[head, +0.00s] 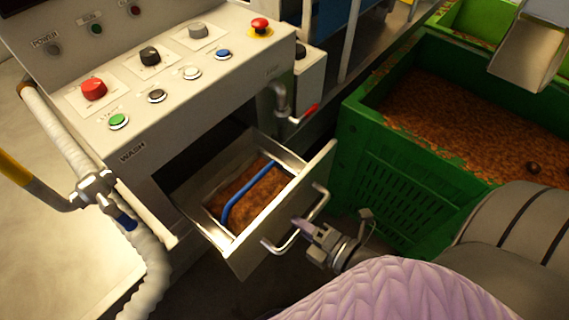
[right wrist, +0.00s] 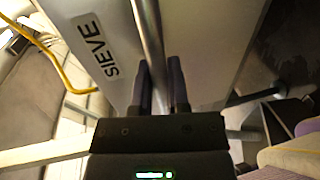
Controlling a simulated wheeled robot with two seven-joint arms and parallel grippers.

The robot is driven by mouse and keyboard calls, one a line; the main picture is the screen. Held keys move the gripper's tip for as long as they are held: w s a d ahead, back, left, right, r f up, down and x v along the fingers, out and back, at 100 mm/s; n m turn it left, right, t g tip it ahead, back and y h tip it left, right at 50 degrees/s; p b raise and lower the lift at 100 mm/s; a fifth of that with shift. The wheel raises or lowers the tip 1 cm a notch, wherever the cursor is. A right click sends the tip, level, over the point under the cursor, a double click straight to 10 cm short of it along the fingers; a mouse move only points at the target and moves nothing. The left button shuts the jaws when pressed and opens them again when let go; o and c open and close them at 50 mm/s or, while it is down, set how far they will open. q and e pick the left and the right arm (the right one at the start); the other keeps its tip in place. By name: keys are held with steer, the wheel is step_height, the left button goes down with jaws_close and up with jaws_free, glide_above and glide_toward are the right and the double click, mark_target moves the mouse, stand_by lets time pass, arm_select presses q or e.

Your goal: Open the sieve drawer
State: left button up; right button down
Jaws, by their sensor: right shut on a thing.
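The sieve drawer (head: 285,222) stands pulled out from the white cabinet in the head view. Brown grainy material and a curved blue bar show inside it. Its metal bar handle (head: 318,204) is on the outer face of the front panel. My right gripper (head: 303,224) is shut on this handle. In the right wrist view the handle (right wrist: 148,35) runs down between the two dark fingers (right wrist: 162,85), in front of the panel lettered SIEVE. The fingers hide part of the handle. My left gripper is not in view.
A control panel (head: 180,65) with buttons and knobs is above the drawer. A green crate (head: 375,165) of brown material stands close on the right. A pipe with a red lever (head: 305,113) is behind the drawer. A pale hose (head: 150,255) hangs at left.

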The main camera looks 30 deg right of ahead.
steer(key=shift+f+v, duration=0.25)
steer(key=shift+v, duration=0.85)
steer(key=c, duration=0.6)
jaws_free()
steer(key=shift+c, duration=0.2)
steer(key=shift+s+d, duration=0.1)
steer(key=p+v, duration=0.1)
steer(key=v, duration=0.8)
steer(key=shift+s, duration=0.35)
steer(key=shift+d, duration=0.1)
